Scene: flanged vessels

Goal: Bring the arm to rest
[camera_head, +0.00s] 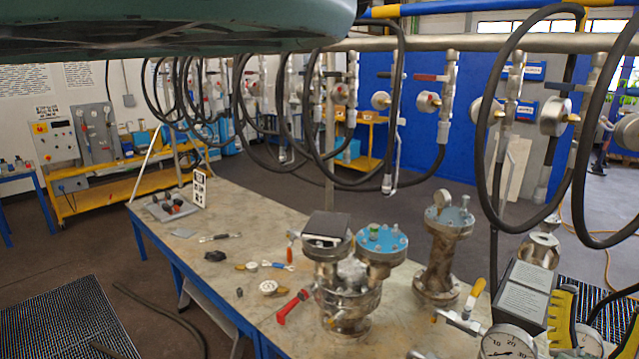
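My gripper is not in view, and no part of the arm can be made out for certain. A large teal rounded shape with a dark underside (190,28) fills the top left, very close to the camera. I cannot tell what it is. The workbench (245,228) stands ahead, with a flanged metal vessel with two necks (347,290) on its near part. One neck has a blue flange lid (382,239); a dark block (327,225) lies on the other. A second flanged vessel (440,255) stands upright to its right.
Black hoses (492,120) and gauges (428,102) hang from an overhead pipe (450,43) across the bench. Small tools, including a red-handled one (291,306), lie on the bench. A large gauge (507,343) is close at the lower right. Floor (85,248) is open at left.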

